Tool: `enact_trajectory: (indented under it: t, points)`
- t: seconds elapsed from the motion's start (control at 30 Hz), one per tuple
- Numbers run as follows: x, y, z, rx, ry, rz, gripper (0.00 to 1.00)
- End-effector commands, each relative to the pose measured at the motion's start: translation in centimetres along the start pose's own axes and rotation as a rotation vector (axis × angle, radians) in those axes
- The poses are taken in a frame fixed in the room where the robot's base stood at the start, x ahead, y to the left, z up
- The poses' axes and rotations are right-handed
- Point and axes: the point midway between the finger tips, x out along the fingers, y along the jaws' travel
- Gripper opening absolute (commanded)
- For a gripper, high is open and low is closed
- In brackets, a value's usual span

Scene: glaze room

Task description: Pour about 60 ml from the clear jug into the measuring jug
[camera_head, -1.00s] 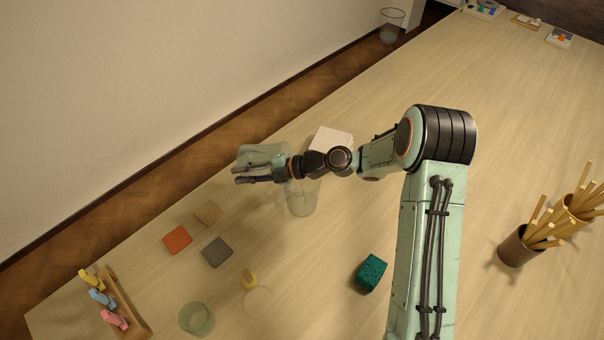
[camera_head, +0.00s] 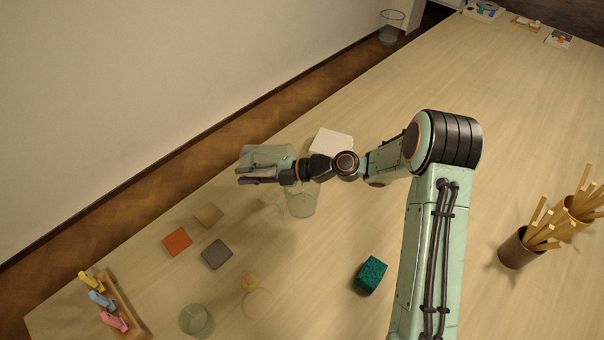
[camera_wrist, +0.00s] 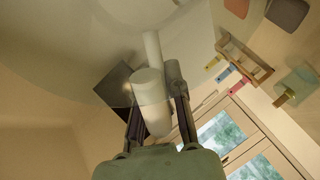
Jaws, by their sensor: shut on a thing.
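My gripper (camera_head: 240,176) is shut on the clear jug (camera_head: 262,153), which it holds tilted above the table. In the wrist view, the fingers (camera_wrist: 158,112) close around its pale grip (camera_wrist: 152,105), and its see-through wall spreads across the upper left. A clear vessel that looks like the measuring jug (camera_head: 302,204) stands upright on the table, just below and right of the held jug, partly behind my wrist. Its liquid level and markings are too faint to read. I cannot tell whether liquid is flowing.
Orange (camera_head: 177,242), tan (camera_head: 208,215) and grey (camera_head: 217,254) tiles lie left of the vessel. A greenish glass (camera_head: 197,321), a small yellow item (camera_head: 250,282), a teal sponge (camera_head: 371,275) and a white block (camera_head: 331,143) are nearby.

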Motion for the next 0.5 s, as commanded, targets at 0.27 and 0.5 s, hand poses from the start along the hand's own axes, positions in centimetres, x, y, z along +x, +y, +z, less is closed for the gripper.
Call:
enact_trajectory:
  t: [0.27,0.5]
  points:
    - [-0.28,0.11,-0.07,-0.002,0.009,0.018,0.00]
    - [-0.54,0.15,-0.09,-0.002,0.016,0.032,0.00]
